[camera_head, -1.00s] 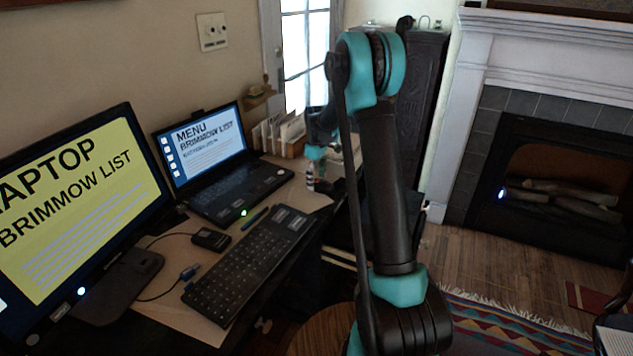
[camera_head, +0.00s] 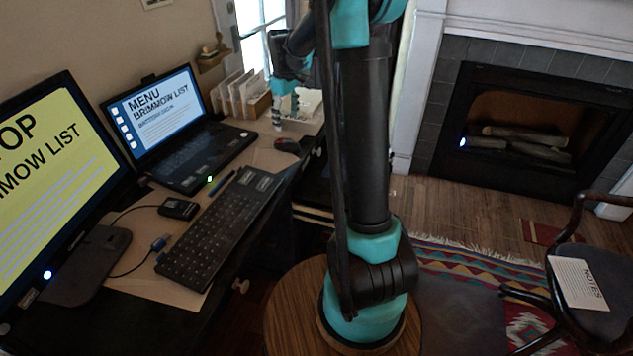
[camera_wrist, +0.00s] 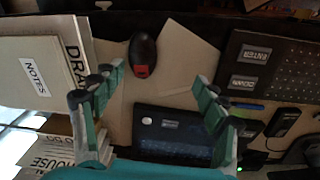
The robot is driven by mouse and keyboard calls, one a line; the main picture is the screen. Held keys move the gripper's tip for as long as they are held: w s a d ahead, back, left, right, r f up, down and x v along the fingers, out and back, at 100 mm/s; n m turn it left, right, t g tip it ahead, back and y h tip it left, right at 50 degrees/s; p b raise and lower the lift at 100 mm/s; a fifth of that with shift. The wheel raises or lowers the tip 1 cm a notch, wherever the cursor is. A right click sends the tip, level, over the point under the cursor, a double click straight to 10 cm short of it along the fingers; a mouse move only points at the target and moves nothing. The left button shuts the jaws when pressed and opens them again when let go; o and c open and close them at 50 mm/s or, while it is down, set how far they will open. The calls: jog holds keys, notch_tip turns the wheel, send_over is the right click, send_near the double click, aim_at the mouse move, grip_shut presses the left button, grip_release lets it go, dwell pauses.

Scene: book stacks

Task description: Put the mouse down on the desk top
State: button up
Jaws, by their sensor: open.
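The black mouse (camera_head: 288,145) with a red patch lies on the desk top (camera_head: 268,156), near the desk's right edge, right of the laptop. It also shows in the wrist view (camera_wrist: 143,54), resting on the tan surface beyond my fingertips and free of them. My gripper (camera_head: 284,112) is behind and above the mouse in the head view, near the card holder. In the wrist view my gripper (camera_wrist: 155,78) has its two fingers wide apart, with nothing between them.
The laptop (camera_head: 180,130), keyboard (camera_head: 215,235), monitor (camera_head: 50,190) and small black box (camera_head: 178,208) with cable crowd the desk. A card holder (camera_head: 245,95) stands at the back. A notes-labelled book (camera_wrist: 35,75) lies beside the mouse in the wrist view.

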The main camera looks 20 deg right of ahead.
jog(key=s+d+f+m+t, duration=0.1)
jog(key=s+f+m, duration=0.2)
jog(key=s, duration=0.7)
jog(key=s+d+f+m+t, duration=0.1)
jog(key=s+d+f+m, duration=0.1)
jog(key=s, duration=0.9)
jog(key=s+d+f+m+t, duration=0.1)
jog(key=s+f+m, duration=0.3)
jog(key=s, duration=0.7)
jog(key=shift+d, duration=0.15)
jog(key=shift+d, duration=0.15)
